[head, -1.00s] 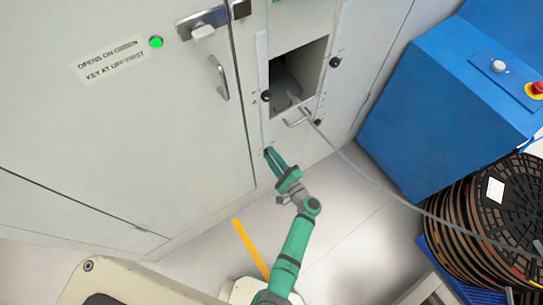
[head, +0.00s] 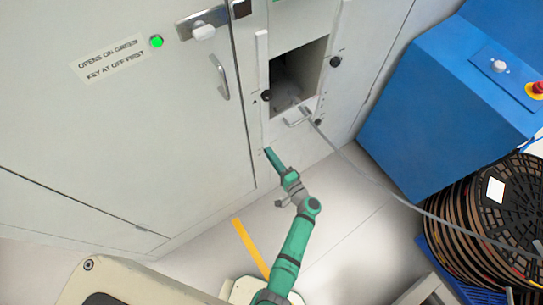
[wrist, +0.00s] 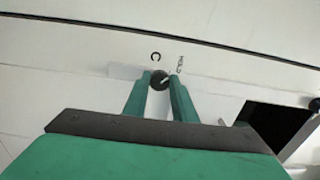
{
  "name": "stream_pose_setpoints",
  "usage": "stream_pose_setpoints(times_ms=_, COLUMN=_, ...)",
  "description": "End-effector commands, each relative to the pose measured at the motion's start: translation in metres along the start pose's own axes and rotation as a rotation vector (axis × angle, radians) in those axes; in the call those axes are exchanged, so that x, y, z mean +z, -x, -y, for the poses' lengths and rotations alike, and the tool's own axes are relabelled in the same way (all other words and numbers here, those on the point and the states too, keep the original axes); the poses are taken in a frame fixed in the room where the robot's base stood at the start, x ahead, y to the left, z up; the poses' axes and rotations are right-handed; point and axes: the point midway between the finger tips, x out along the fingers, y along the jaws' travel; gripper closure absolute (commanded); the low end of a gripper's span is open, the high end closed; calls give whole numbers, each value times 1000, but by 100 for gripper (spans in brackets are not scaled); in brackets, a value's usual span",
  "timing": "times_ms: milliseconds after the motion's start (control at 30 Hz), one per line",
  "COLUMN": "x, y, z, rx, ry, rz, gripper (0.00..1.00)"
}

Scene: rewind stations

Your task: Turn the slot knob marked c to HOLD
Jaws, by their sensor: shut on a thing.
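In the wrist view a small dark round knob (wrist: 159,80) sits on the pale cabinet face, with the letter c just above it and the word HOLD (wrist: 179,65) to its upper right. A light pointer line on the knob slants to the upper right, roughly towards HOLD. My gripper (wrist: 161,77) is shut on this knob, one green finger on each side. In the head view my gripper (head: 268,152) is at the cabinet face, low and left below the open slot; the knob is hidden there by the fingers.
The open slot (head: 295,75) has a handle (head: 297,120) below it and dark knobs (head: 335,62) around it. A grey strand (head: 370,172) runs from the slot towards black reels (head: 495,210) at right. A blue cabinet (head: 440,110) stands at right. Floor below my gripper is clear.

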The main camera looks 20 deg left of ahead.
Motion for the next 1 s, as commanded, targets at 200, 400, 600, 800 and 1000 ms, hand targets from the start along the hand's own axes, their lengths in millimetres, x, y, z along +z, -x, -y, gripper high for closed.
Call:
stream_pose_setpoints(times_ms=200, x=2, y=1, z=-2, rx=2, ry=-1, rz=3, gripper=98)
stream_pose_setpoints(times_ms=400, x=2, y=1, z=-2, rx=2, ry=-1, rz=2, gripper=57)
stream_pose_setpoints(times_ms=600, x=1, y=1, z=-1, rx=1, ry=0, rz=1, gripper=57)
stream_pose_setpoints(times_ms=800, x=0, y=7, z=-1, rx=1, ry=0, rz=-1, gripper=57)
stream_pose_setpoints(times_ms=1000, x=-1, y=40, z=-1, rx=2, ry=0, rz=-4, gripper=57)
